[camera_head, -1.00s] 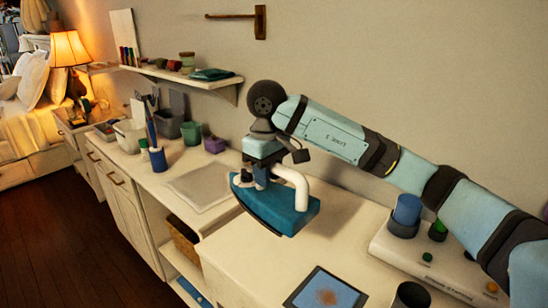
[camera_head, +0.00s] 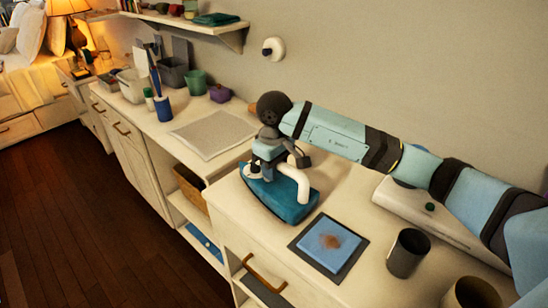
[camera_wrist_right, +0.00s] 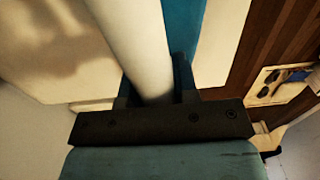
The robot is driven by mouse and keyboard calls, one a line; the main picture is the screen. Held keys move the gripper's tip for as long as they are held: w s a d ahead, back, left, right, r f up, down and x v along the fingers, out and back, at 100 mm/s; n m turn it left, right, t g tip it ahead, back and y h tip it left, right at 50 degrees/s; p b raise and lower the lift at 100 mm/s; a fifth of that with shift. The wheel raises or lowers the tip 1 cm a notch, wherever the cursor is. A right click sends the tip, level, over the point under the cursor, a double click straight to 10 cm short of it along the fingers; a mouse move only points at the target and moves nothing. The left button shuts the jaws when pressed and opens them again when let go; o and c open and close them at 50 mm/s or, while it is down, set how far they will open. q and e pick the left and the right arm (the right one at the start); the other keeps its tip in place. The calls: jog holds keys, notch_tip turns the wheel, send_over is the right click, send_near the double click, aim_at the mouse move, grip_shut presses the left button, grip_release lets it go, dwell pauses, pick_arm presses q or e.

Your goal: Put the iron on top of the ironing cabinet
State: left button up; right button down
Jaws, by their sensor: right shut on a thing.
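The iron (camera_head: 285,204) has a blue body and a thick white handle. My right gripper (camera_head: 268,160) is shut on the iron. In the right wrist view, the white handle (camera_wrist_right: 140,45) runs between the two dark fingers (camera_wrist_right: 155,95), with a strip of blue body beside it. The iron is over the left part of the pale cabinet top (camera_head: 228,198), near its left edge; I cannot tell if its base touches the surface. The cabinet front has a drawer with a brown handle. My left gripper is not in view.
A dark-framed blue pad (camera_head: 330,243) with a brown stain lies just right of the iron. A dark cup (camera_head: 407,252) and a tan cup (camera_head: 472,293) stand nearer. A pale device (camera_head: 435,215) lies under my right arm. A grey mat (camera_head: 212,134) lies on the counter behind.

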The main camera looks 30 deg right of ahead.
jog(key=shift+f, duration=0.15)
jog(key=shift+f, duration=0.15)
jog(key=c, duration=0.9)
grip_release()
notch_tip(320, 180, up, 12)
jog(key=shift+r, duration=0.1)
